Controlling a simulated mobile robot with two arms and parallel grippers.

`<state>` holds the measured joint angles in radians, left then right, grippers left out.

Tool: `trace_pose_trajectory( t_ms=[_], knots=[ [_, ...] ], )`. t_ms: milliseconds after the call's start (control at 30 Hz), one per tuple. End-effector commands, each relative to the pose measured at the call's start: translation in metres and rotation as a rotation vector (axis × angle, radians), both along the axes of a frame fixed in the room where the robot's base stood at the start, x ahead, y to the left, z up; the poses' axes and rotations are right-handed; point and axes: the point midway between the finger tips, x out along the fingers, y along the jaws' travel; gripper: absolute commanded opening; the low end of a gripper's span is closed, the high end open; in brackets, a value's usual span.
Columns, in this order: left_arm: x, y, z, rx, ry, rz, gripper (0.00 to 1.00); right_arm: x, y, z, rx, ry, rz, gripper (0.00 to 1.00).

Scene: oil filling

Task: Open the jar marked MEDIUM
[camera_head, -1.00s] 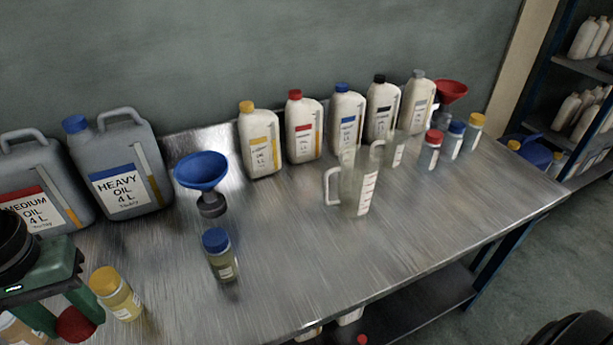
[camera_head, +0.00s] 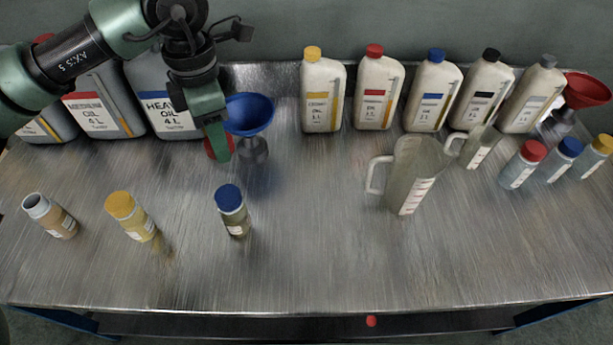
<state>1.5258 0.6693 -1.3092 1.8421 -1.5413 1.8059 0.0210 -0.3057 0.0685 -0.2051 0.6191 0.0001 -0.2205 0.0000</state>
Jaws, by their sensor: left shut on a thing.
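A small open jar (camera_head: 50,216) with no lid and brownish contents stands at the left of the bench; its label is too small to read. My left gripper (camera_head: 217,143) is shut on a red lid (camera_head: 213,149). It holds the lid in front of the HEAVY OIL can, just left of the blue funnel, well away from the open jar. Jars with a yellow lid (camera_head: 132,216) and a blue lid (camera_head: 232,210) stand in the same row. My right gripper is not in view.
The MEDIUM OIL can (camera_head: 104,115), HEAVY OIL can (camera_head: 165,112) and blue funnel (camera_head: 249,113) stand behind. Several white bottles line the back. A clear jug (camera_head: 412,172) and lidded jars (camera_head: 521,165) stand right. The front middle is clear.

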Motion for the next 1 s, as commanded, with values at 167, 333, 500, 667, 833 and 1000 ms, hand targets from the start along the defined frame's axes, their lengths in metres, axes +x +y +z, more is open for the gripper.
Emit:
trace_pose_trajectory(
  t_ms=[167, 333, 500, 667, 833, 1000],
  knots=[
    [0.013, -0.013, 0.001, -0.002, 0.002, 0.441, 0.00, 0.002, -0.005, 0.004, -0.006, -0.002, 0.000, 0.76],
    [0.025, -0.024, 0.001, -0.001, 0.003, 0.867, 0.00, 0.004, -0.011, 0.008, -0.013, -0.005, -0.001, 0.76],
    [0.035, -0.035, 0.000, -0.001, 0.004, 1.291, 0.00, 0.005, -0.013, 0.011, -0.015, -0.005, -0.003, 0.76],
    [0.043, -0.045, -0.002, 0.001, 0.003, 1.688, 0.00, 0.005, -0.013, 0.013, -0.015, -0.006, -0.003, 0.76],
    [0.050, -0.055, -0.004, 0.000, 0.005, 2.050, 0.00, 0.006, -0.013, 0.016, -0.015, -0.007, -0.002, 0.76],
    [0.053, -0.060, -0.006, 0.000, 0.004, 2.277, 0.00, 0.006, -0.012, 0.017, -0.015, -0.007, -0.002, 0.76]
  ],
)
